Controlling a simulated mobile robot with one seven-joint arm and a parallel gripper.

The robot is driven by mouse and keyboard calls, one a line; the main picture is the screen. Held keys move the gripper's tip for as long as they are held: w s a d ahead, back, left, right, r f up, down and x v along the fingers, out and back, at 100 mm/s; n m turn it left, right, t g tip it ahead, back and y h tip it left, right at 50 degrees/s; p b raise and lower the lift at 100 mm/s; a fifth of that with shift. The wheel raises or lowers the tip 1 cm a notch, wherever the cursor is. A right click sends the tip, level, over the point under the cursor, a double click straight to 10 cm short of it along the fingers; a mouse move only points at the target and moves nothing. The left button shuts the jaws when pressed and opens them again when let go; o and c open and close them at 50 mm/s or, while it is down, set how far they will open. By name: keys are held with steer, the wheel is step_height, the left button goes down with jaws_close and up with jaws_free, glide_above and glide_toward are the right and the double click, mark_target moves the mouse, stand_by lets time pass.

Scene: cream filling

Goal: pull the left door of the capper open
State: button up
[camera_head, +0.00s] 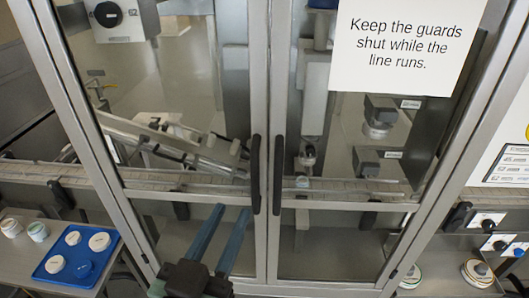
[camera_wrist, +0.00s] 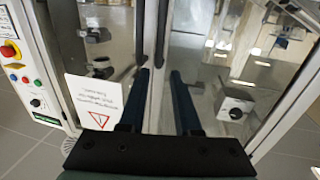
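The capper's left door (camera_head: 180,85) is a glass panel in a grey metal frame and looks shut. Its upright black handle (camera_head: 256,175) is beside the right door's black handle (camera_head: 279,175), at the middle seam. My gripper (camera_head: 233,210) is open and empty, its two blue fingers pointing up in the head view, just left of and below the left handle's lower end. In the wrist view, which shows the scene upside down, my gripper (camera_wrist: 160,74) has the left handle (camera_wrist: 162,32) beyond the gap between its fingertips. I cannot tell the distance.
A white sign (camera_head: 402,45) is on the right door (camera_head: 345,235). A blue tray (camera_head: 52,272) with several round lids is on a table at the left. A control panel (camera_head: 500,240) with knobs is at the right. A conveyor (camera_head: 165,180) runs behind the glass.

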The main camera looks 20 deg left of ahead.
mark_target(253, 169)
steer(key=w+p, duration=0.1)
steer(key=w, duration=0.3)
steer(key=w+p, duration=0.2)
steer(key=w, duration=0.2)
steer(key=w+a+p, duration=0.1)
steer(key=w, duration=0.3)
steer(key=shift+w+p, duration=0.25)
steer(key=shift+p, duration=0.05)
steer(key=shift+r, duration=0.1)
jaws_close()
stand_by(0.8)
